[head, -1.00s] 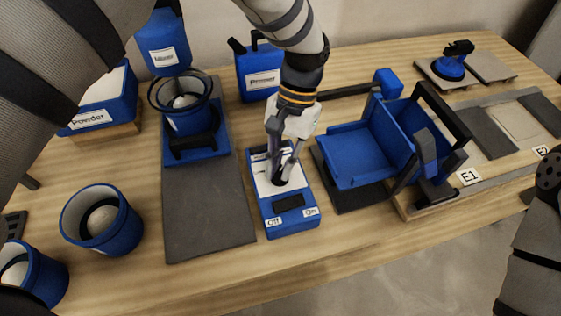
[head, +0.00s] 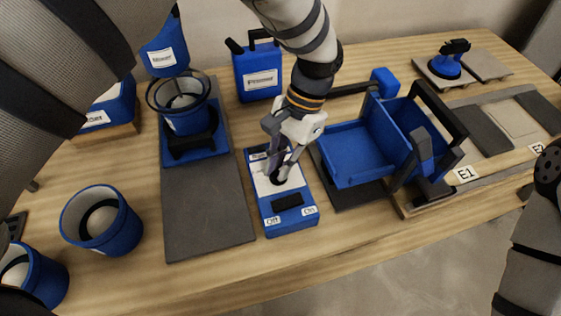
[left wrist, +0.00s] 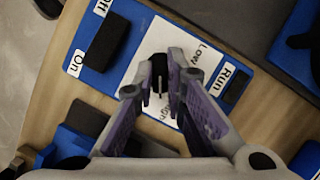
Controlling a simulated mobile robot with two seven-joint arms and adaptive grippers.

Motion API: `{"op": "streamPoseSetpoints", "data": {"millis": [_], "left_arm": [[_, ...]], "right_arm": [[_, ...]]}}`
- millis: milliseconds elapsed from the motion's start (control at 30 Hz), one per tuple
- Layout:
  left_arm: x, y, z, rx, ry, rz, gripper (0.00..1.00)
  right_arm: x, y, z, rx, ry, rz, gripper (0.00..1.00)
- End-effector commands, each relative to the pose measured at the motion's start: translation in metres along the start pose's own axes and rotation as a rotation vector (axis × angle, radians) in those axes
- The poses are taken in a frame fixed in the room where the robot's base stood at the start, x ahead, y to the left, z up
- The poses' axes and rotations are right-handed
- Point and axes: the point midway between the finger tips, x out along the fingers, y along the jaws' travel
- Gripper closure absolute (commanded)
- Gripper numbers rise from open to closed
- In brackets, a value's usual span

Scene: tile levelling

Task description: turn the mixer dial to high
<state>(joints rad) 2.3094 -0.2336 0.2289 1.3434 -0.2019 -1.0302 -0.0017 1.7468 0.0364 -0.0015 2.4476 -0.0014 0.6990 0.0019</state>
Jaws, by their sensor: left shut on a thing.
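The mixer control box (head: 292,221) is a blue box with a white face, lying on the wooden table. Its small black dial (head: 279,178) sits on the white face; it also shows in the left wrist view (left wrist: 158,80). My left gripper (head: 280,172) reaches down from above and is shut on the dial. In the left wrist view its fingers stand on both sides of the dial. A "Low" label shows on the face, and another label beside the dial is partly hidden by a finger. I cannot tell which mark the dial points to. My right gripper is out of view.
A blue hinged tray (head: 355,153) stands close on the right. A blue jug (head: 258,72) is behind. Two buckets stand at the left.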

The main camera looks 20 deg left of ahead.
Motion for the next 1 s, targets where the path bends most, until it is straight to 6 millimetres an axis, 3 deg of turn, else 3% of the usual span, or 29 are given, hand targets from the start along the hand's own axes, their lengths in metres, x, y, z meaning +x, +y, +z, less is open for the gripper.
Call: {"op": "streamPoseSetpoints", "data": {"millis": [133, 167, 233, 567, 1000], "left_arm": [[0.003, 0.001, 0.000, 0.004, -0.005, 0.003, 1.00], [0.003, 0.001, 0.000, 0.004, -0.005, 0.003, 0.82], [0.003, 0.001, 0.000, 0.003, -0.004, 0.002, 0.68], [-0.003, 0.000, 0.000, 0.000, -0.001, 0.001, 0.68], [-0.105, 0.000, -0.001, 0.002, 0.000, 0.000, 0.68]], "right_arm": [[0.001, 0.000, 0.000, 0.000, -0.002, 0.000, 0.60], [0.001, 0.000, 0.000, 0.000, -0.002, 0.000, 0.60], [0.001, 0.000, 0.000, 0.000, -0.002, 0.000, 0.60], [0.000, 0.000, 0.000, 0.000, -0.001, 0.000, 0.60], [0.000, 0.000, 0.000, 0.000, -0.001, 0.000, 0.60]]}}
